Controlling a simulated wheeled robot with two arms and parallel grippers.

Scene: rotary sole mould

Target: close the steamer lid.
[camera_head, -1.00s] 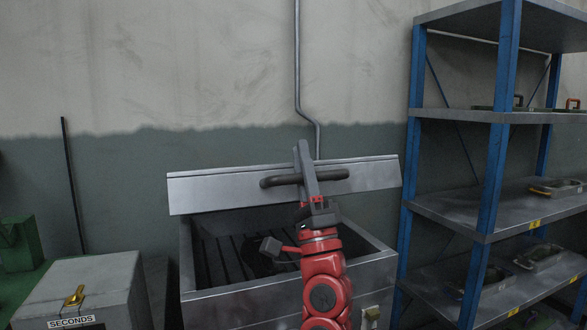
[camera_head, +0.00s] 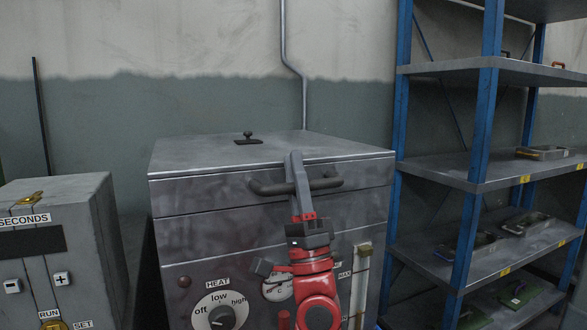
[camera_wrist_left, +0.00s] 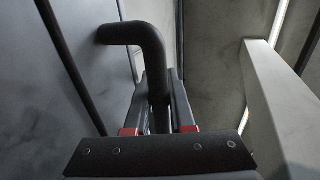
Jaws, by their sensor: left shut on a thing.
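The steamer is a grey metal box in the middle of the head view, and its lid (camera_head: 200,165) lies down flat over the body (camera_head: 195,240). No gap shows at the front seam. A dark bar handle (camera_head: 265,187) runs along the lid's front, and a small black knob piece stands on top. My left gripper (camera_head: 297,180) is shut on the handle, with its fingers pointing up across it. In the left wrist view the bent end of the handle (camera_wrist_left: 135,35) passes between the two fingers (camera_wrist_left: 158,100). My right gripper is not in view.
A grey timer box (camera_head: 70,225) marked SECONDS stands at the left. A blue-post shelf rack (camera_head: 485,120) with moulds stands close at the right. The heat dial (camera_head: 221,315) and a sight gauge (camera_head: 361,280) are on the steamer's front, near my arm.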

